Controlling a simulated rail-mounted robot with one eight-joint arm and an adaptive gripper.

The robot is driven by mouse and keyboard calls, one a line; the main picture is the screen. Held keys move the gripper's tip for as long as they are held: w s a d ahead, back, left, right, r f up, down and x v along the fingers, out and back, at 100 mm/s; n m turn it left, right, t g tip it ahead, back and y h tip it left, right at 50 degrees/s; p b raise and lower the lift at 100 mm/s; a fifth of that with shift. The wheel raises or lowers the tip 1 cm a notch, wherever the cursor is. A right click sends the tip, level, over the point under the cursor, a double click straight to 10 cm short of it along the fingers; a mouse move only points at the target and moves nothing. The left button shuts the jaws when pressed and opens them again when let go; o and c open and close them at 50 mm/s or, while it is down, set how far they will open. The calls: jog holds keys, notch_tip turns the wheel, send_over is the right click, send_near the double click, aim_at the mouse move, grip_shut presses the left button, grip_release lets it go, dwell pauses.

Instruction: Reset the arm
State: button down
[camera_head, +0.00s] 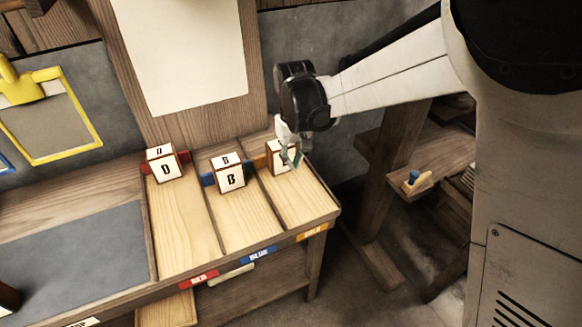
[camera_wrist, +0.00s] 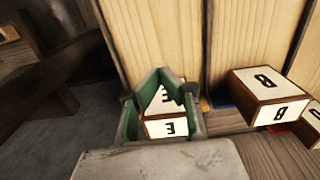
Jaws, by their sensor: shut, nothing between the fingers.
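My arm reaches in from the upper right of the head view.
Blocks marked B (camera_head: 231,178) and D (camera_head: 166,169) stand to the left in neighbouring wooden lanes. Red (camera_head: 199,278), blue (camera_head: 258,255) and gold (camera_head: 312,232) labels mark the front edge. The lanes' front halves are clear. A wooden post (camera_head: 389,170) stands right of the table.

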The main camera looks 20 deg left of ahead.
notch_tip(320, 180, up, 6)
jog(key=s+d+r+m+t+y, duration=0.1)
jog(key=s+d+r+m+t, duration=0.3)
jog(key=d, duration=0.6)
jog(key=s+d+r+g, duration=0.1)
jog(key=s+d+r, duration=0.1)
jog(key=d+r, duration=0.65)
jog(key=s+d+f+m+t, duration=0.2)
jog(key=s+d, duration=0.4)
jog(key=d, duration=0.2)
jog(key=s+d+f+m+t+h, duration=0.1)
jog(key=s+d+f+m+t, duration=0.1)
jog(key=s+d, duration=0.5)
jog(key=shift+s+d+f, duration=0.15)
jog(key=shift+s+d, duration=0.1)
jog(key=shift+d, duration=0.9)
